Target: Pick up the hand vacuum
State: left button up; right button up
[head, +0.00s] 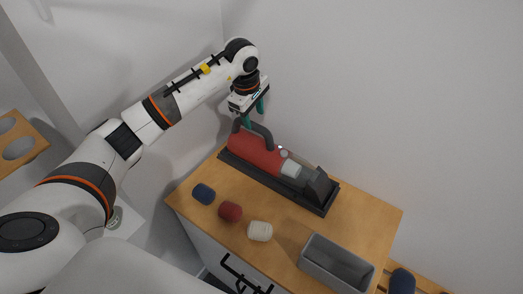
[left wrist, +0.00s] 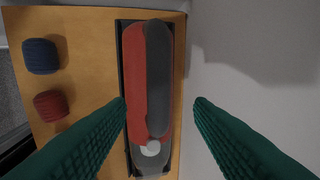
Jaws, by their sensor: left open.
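The hand vacuum (head: 256,154) has a red body, a dark grey handle and a grey nozzle end. It lies in a long dark tray-like base (head: 318,208) along the back of a wooden cabinet top. My left gripper (head: 254,113) is above the handle end of the vacuum, pointing down, open and empty. In the left wrist view the vacuum (left wrist: 135,75) and its dark handle (left wrist: 159,70) lie below and beyond the open green fingers (left wrist: 160,103), with the handle roughly between them. No contact shows. My right gripper is not seen.
A blue roll (head: 203,194), a red roll (head: 230,212) and a cream roll (head: 260,231) stand along the front of the cabinet top (head: 290,222). A grey open bin (head: 336,265) is at the right. White walls rise behind the cabinet.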

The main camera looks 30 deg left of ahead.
aim_at(255, 124)
pick_arm(q)
jog(key=shift+w+f, duration=0.25)
jog(key=shift+f, duration=0.7)
jog(key=shift+d+f+p, duration=0.1)
jog(key=shift+f+p, duration=0.5)
jog(key=shift+p, duration=0.15)
jog(key=f, duration=0.1)
jog(key=f+p, duration=0.1)
jog(key=f, duration=0.1)
jog(key=shift+w+f+p, duration=0.25)
jog(key=shift+w+p, duration=0.05)
jog(key=shift+p, duration=0.1)
jog(key=shift+w+f, duration=0.15)
jog(key=shift+f, duration=0.25)
grip_shut()
jog(key=shift+w+r, duration=0.1)
jog(key=shift+r, duration=0.05)
